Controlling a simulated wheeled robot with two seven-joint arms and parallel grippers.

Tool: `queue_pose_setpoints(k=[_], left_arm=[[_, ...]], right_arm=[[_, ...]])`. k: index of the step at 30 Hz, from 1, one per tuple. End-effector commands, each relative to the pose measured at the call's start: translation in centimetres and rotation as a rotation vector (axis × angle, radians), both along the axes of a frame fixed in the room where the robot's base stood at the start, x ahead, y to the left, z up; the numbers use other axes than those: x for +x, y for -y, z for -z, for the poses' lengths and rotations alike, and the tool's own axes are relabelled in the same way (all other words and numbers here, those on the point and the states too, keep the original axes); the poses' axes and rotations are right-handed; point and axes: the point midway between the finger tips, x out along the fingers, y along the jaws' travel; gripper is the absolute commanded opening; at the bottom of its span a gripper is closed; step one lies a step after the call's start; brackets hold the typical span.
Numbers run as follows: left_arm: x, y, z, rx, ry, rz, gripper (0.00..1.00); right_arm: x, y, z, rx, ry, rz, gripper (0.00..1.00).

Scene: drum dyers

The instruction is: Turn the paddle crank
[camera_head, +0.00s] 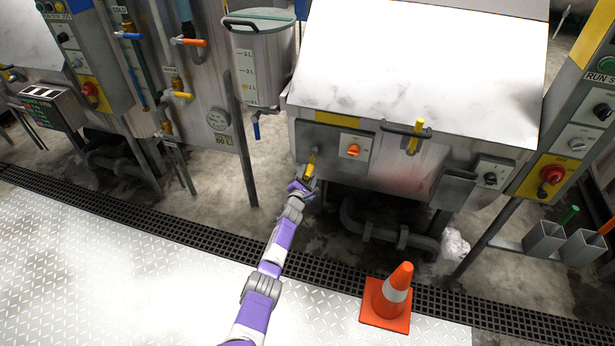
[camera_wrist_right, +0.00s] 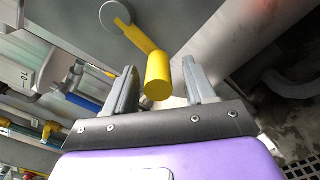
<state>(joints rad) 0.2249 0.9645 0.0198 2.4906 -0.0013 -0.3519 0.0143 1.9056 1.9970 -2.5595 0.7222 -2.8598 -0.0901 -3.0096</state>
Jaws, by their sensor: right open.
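The paddle crank (camera_head: 311,163) is a yellow arm with a grip on the front of the middle steel machine, left of its orange knob. In the right wrist view, the crank's cylindrical yellow grip (camera_wrist_right: 157,78) points toward me between the two grey fingers. Its arm runs up and left to a round grey hub (camera_wrist_right: 114,16). My right gripper (camera_head: 308,180) is at the crank, and it also shows in the wrist view (camera_wrist_right: 160,68). It is open, with space visible on both sides of the grip. My left gripper is out of view.
The middle machine has a sloping lid (camera_head: 420,60) and a yellow latch handle (camera_head: 416,137). An orange traffic cone (camera_head: 391,296) stands below right of my arm. Pipes (camera_head: 390,232) run under the machine. A control post (camera_head: 560,160) stands at right.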

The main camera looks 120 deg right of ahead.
Motion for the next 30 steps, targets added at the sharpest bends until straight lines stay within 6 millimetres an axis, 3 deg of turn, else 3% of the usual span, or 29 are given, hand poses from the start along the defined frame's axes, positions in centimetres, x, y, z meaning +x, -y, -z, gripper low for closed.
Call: queue_pose_setpoints(k=[11, 30], left_arm=[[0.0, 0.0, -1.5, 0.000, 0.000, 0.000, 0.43], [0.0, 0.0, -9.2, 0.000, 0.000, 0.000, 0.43]], right_arm=[[0.1, 0.0, -1.5, 0.002, 0.000, -0.001, 0.55], [0.0, 0.0, -9.3, 0.000, 0.000, 0.000, 0.55]])
